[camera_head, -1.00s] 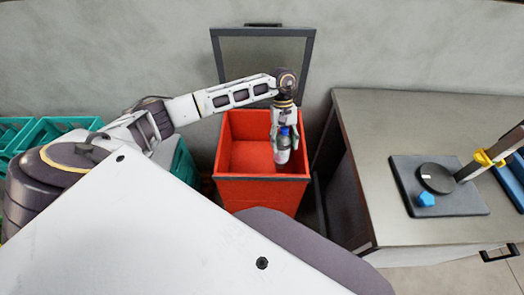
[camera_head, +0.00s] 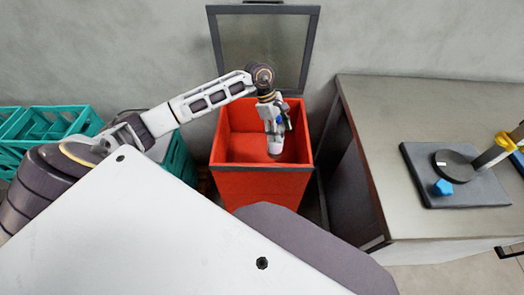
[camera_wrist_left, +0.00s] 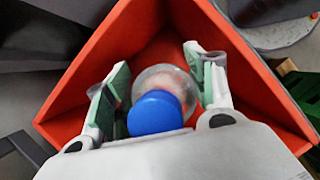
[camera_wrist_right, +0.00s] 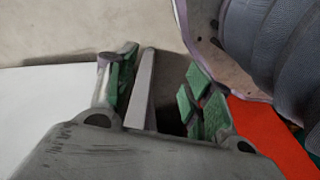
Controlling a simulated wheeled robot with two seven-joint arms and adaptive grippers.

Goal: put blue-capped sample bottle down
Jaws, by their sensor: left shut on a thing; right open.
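The blue-capped sample bottle is clear; its body (camera_head: 275,146) shows in the head view below my left gripper (camera_head: 275,120). In the left wrist view its round blue cap (camera_wrist_left: 155,113) faces the camera, between the two green-padded fingers of the gripper (camera_wrist_left: 160,90). The left gripper is shut on the bottle and holds it tilted over the mouth of the open red bin (camera_head: 262,187). The red walls also surround it in the left wrist view (camera_wrist_left: 130,50). My right gripper (camera_wrist_right: 163,95) is open and empty in the right wrist view; it does not show in the head view.
The bin's dark-framed lid (camera_head: 262,55) stands raised against the wall. A grey bench (camera_head: 400,110) at the right carries a dark-based stand (camera_head: 480,192) and a small blue piece (camera_head: 442,188). Teal crates (camera_head: 50,125) stand at the left.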

